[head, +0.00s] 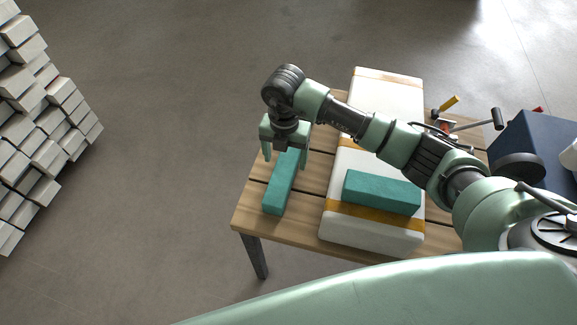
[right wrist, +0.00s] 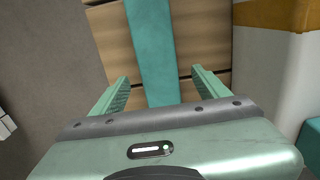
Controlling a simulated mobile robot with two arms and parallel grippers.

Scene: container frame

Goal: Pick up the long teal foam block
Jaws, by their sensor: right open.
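The long teal foam block (head: 280,189) lies flat on the wooden table, near its left edge. My right gripper (head: 286,158) is above the far part of this block, with its fingers pointing down. In the right wrist view the long teal block (right wrist: 151,50) runs between the two open fingers of the right gripper (right wrist: 160,88), with a gap on each side. A shorter, wider teal block (head: 381,192) lies on the white padded piece. I cannot tell whether the fingertips reach down beside the long block. My left gripper is not in view.
The wooden table (head: 253,219) has bare planks around the long block. A white padded piece with ochre bands (head: 346,232) lies to the right. Tools (head: 471,122) and a dark blue box (head: 541,140) are at the far right. Stacked pale blocks (head: 40,130) stand at the left.

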